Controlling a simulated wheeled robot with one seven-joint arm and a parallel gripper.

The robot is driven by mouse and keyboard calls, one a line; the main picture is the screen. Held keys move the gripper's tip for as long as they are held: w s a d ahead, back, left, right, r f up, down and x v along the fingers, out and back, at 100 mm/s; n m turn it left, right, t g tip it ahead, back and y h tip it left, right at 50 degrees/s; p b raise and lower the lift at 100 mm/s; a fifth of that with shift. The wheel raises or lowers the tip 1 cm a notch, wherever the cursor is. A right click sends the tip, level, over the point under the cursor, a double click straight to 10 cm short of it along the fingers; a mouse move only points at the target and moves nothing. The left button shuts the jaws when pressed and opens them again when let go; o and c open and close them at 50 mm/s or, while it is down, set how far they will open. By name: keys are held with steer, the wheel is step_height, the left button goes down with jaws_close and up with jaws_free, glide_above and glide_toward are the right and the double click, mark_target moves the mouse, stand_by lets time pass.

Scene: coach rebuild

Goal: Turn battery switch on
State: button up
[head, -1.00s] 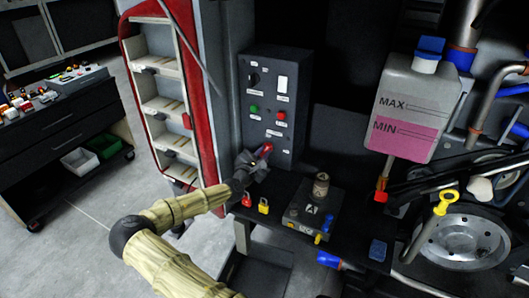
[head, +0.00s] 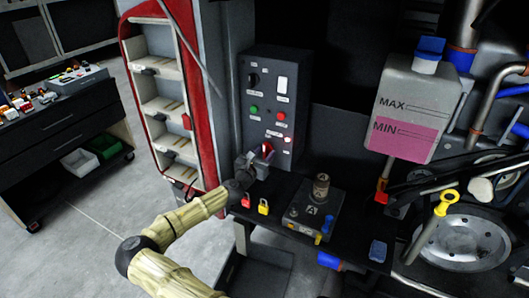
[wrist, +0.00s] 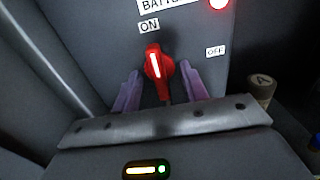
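The battery switch is a red knob with a white line, low on the dark control panel; it shows in the wrist view (wrist: 154,64) and in the head view (head: 267,147). Its line points up, slightly left, toward the ON label (wrist: 149,26). The OFF label (wrist: 215,51) is to its right. A red lamp (wrist: 218,4) glows above. My gripper (wrist: 159,72) is open, with one purple finger on each side of the knob and visible gaps between. In the head view my gripper (head: 257,160) is at the panel's lower part and partly hides the knob.
The control panel (head: 258,92) also carries green and red buttons. A red padlock (head: 246,201) and a yellow padlock (head: 263,207) are on the ledge below. A battery-like box (head: 310,215) stands to the right. A pink-filled tank (head: 410,105) is farther right.

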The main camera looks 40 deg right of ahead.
steer(key=v, duration=0.9)
stand_by(0.6)
steer(key=shift+a, duration=0.1)
steer(key=b+v, duration=0.3)
steer(key=v, duration=1.4)
